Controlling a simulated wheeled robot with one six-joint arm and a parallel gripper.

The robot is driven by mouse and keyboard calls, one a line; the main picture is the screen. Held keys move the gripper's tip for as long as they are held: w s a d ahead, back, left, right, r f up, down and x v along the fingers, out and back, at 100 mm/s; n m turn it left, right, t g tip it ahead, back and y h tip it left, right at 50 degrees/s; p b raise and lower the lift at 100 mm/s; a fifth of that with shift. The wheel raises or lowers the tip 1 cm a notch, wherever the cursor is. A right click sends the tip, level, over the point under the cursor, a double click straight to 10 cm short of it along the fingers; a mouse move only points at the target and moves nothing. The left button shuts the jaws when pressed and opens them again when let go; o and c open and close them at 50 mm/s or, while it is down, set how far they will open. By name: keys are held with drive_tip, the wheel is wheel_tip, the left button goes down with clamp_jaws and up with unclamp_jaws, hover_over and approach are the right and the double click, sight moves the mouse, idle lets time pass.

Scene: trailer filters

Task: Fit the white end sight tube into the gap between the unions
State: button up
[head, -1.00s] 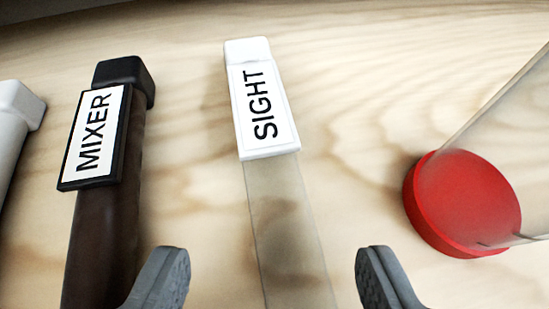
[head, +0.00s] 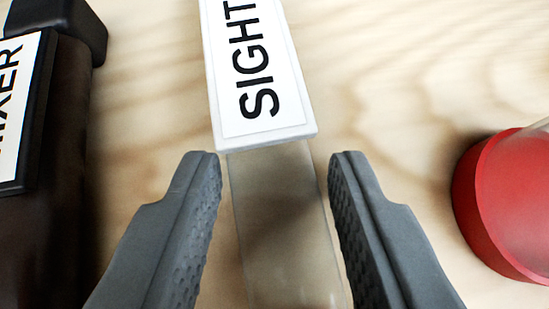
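The sight tube (head: 285,230) is a clear tube with a white end that carries a white label (head: 258,75) reading SIGHT. It lies on the pale wooden surface and runs from the top middle down to the bottom of the head view. My gripper (head: 274,165) is open. Its two grey fingers stand on either side of the clear part, just below the label, with a gap on each side. The lower end of the tube is out of view. The unions are not in view.
A dark brown tube (head: 45,225) with a black cap and a MIXER label lies close to my left finger. A red-ended clear cylinder (head: 505,205) lies at the right edge. Bare wood (head: 400,100) shows between the sight tube and the red end.

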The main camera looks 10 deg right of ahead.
drive_tip(key=c, duration=0.7)
drive_tip(key=shift+o, duration=0.2)
drive_tip(key=shift+r, duration=0.1)
